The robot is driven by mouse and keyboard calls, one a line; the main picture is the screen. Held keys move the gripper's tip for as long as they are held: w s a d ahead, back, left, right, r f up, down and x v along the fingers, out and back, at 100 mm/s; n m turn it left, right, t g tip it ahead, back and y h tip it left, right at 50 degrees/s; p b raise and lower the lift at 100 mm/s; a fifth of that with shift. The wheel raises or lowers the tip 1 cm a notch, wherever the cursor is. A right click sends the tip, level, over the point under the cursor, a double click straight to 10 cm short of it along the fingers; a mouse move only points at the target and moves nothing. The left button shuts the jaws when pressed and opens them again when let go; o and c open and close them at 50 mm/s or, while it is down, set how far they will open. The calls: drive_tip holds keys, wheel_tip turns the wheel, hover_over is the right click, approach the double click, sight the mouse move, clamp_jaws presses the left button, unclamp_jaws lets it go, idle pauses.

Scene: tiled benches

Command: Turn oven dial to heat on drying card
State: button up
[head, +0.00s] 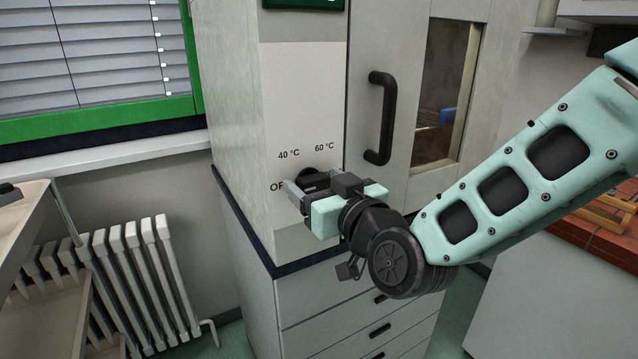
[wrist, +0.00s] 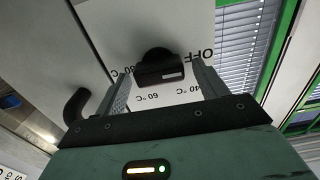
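The oven dial (wrist: 160,68) is a black knob on the white control panel (head: 300,95). In the wrist view it sits between the two fingers of my gripper (wrist: 160,76), with a gap on each side. My gripper is open. In the head view my gripper (head: 308,192) is at the panel and partly covers the dial (head: 311,174). The marks OFF, 40 °C and 60 °C stand around the dial. I cannot tell which mark it points at. The oven (head: 232,110) has its door shut. I cannot make out the drying card.
The black door handle (head: 378,118) and the door window (head: 444,92) are right of the panel. White drawers (head: 330,315) are under the oven. A radiator (head: 140,270) and a green-framed window (head: 110,120) are at the left. A tiled bench (head: 600,245) is at the right.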

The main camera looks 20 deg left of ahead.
drive_tip(key=c, duration=0.9)
drive_tip(key=shift+o, duration=0.2)
drive_tip(key=shift+f+m+b, duration=0.1)
drive_tip(key=shift+m+b, duration=0.3)
drive_tip(key=shift+b, duration=0.1)
drive_tip(key=shift+f+m+b, duration=0.1)
drive_tip(key=shift+m+b, duration=0.55)
drive_tip(key=shift+m, duration=0.05)
drive_tip(key=m+b, duration=0.3)
drive_tip(key=shift+w+d, duration=0.1)
drive_tip(key=shift+w, duration=0.05)
drive_tip(key=m+b, duration=0.2)
drive_tip(key=m, duration=0.2)
drive_tip(key=shift+m+b, duration=0.3)
drive_tip(key=shift+b, duration=0.1)
drive_tip(key=shift+m+b, duration=0.6)
drive_tip(key=shift+m, duration=0.4)
